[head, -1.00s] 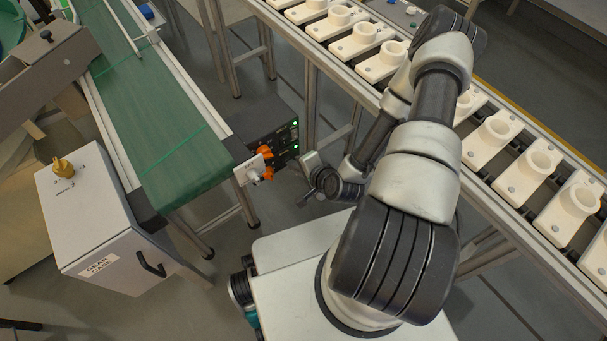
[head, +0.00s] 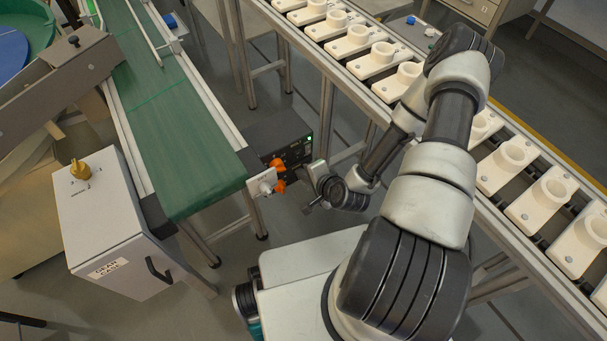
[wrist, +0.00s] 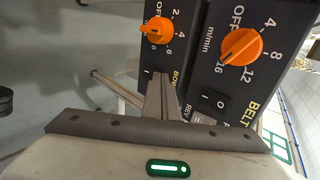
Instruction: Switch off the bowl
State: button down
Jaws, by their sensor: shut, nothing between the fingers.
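The bowl's control panel (wrist: 176,14) is in the wrist view, with an orange knob (wrist: 157,29) and the letters "BOW" beside it. The knob's pointer appears to point left, away from the numbers. My gripper (wrist: 160,80) is shut and empty, its fingertips over the lower part of this panel, below the knob. The fingers hide part of the panel's switch area; an "I" mark shows just left of them. I cannot tell whether they touch. In the head view my gripper (head: 316,170) is at the panels' right side. The green bowl (head: 36,25) is at the top left.
The belt panel (wrist: 268,14) adjoins on the right, with its own orange knob (wrist: 240,46) and black rocker (wrist: 207,100). The green conveyor belt (head: 175,130) is left of the panels. A grey cabinet (head: 105,225) stands further left. A line of white holders (head: 515,160) runs along the right.

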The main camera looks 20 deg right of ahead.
jog(key=shift+r+p, duration=0.4)
jog(key=shift+r, duration=0.25)
jog(key=p+v, duration=0.7)
jog(key=v, duration=1)
jog(key=shift+s, duration=0.2)
jog(key=shift+r, duration=0.1)
